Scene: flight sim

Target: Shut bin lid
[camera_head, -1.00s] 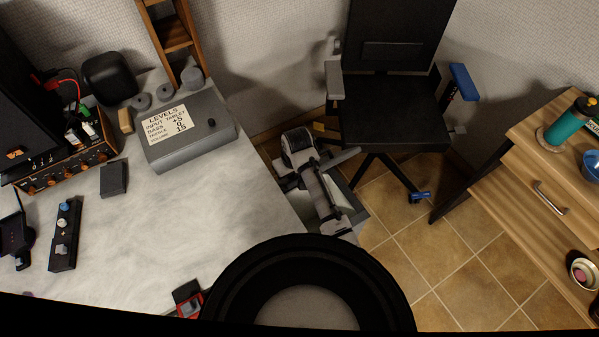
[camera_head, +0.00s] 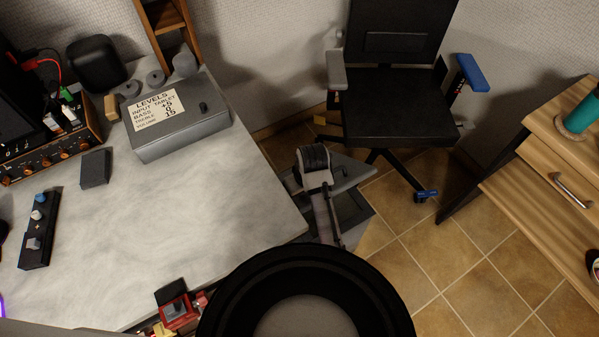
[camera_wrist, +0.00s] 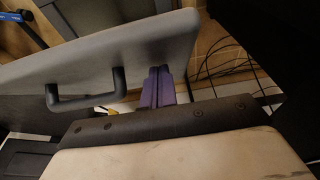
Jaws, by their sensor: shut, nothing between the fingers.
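The bin (camera_head: 352,213) is a grey box on the floor between the marble-topped table and the office chair. My arm covers part of it in the head view. Its lid (camera_head: 352,176) shows as a grey slab beside my arm. In the wrist view the lid (camera_wrist: 150,42) is a large tilted grey panel with a black bar handle (camera_wrist: 85,100), and looks raised. My gripper (camera_wrist: 160,72) has purple fingers, shut and empty, at the panel's lower edge, right of the handle. I cannot tell whether they touch it. The fingers are not clear in the head view.
The marble-topped table (camera_head: 215,215) lies left of the bin, with a grey levels box (camera_head: 185,135) on it. The black office chair (camera_head: 395,110) stands behind the bin. A wooden drawer unit (camera_head: 545,190) is at right. Tiled floor (camera_head: 440,255) is clear between. Black cables (camera_wrist: 235,60) show in the wrist view.

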